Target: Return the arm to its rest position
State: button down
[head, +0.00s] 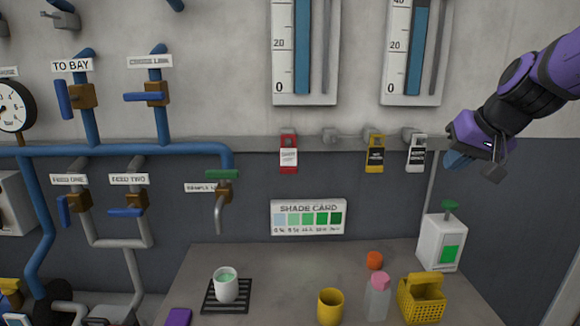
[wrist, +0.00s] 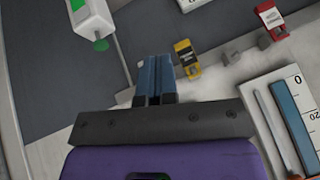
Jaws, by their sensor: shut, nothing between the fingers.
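My purple and black arm reaches in from the right edge of the head view. My gripper (head: 457,161) is at the upper right, in front of the wall and above the white dispenser (head: 440,243). Its blue fingers are shut with nothing between them. In the wrist view the shut fingers (wrist: 154,82) point towards the wall, near the yellow tag (wrist: 187,57). The gripper appears apart from everything around it.
Red (head: 288,155), yellow and white (head: 416,154) tags hang along the wall ledge. The bench (head: 270,270) holds a pale cup (head: 226,285) on a black grate, a yellow cup (head: 330,306), a pink-capped bottle (head: 378,299) and a yellow basket (head: 422,298). Blue pipes with valves fill the left.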

jog(key=s+f+n+g+h, duration=0.1)
jog(key=s+h, duration=0.1)
jog(key=s, duration=1.9)
jog(key=shift+s+a+f+n, duration=0.4)
jog(key=shift+a, duration=0.05)
